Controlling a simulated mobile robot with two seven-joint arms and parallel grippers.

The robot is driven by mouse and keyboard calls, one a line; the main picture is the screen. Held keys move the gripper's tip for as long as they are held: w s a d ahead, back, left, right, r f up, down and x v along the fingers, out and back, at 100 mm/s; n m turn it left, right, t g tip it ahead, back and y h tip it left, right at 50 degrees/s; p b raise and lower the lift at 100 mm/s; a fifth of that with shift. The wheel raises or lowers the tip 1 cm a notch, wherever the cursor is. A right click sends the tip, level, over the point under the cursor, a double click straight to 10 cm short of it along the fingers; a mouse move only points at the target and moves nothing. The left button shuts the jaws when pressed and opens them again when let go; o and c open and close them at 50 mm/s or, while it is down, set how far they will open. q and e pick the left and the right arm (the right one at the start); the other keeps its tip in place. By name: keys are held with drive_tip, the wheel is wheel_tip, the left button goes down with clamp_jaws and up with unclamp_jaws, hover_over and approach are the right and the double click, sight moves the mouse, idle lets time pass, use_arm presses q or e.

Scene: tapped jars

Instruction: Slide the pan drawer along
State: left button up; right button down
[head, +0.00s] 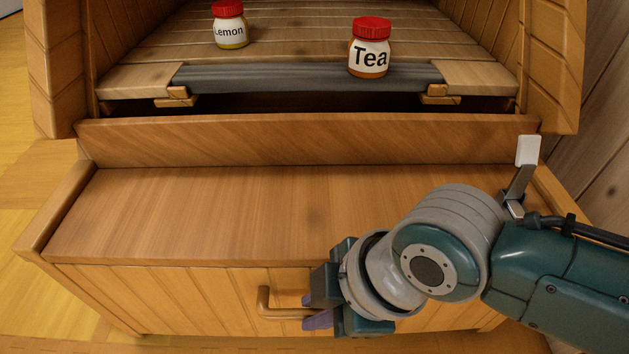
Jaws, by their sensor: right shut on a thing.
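The wooden pan drawer (200,215) stands pulled out from the cabinet. Its inside looks empty, and its slatted front (160,290) faces me. A bar handle (264,304) sits on the front, its left part showing. My right gripper (312,312) is at the handle and shut on it, with its purple finger pads by the bar. The right end of the handle is hidden behind the gripper. My left gripper is not in view.
A Tea jar (369,58) with a red lid stands on the slatted shelf (290,48) above the drawer, near its dark front strip. A Lemon jar (229,30) stands farther back on the left. A wooden wall (600,150) is close on the right.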

drive_tip(key=shift+d, duration=0.1)
drive_tip(key=c, duration=1.2)
unclamp_jaws()
drive_tip(key=shift+c, duration=0.2)
drive_tip(key=o, duration=0.4)
drive_tip(key=shift+w, duration=0.3)
drive_tip(key=shift+o, duration=0.2)
drive_tip(key=shift+s, duration=0.15)
drive_tip(key=shift+r, duration=0.1)
drive_tip(key=shift+r+p, duration=0.3)
drive_tip(key=shift+p, duration=0.1)
drive_tip(key=p+v, duration=0.7)
drive_tip(key=v, duration=0.2)
drive_tip(key=shift+p, duration=0.3)
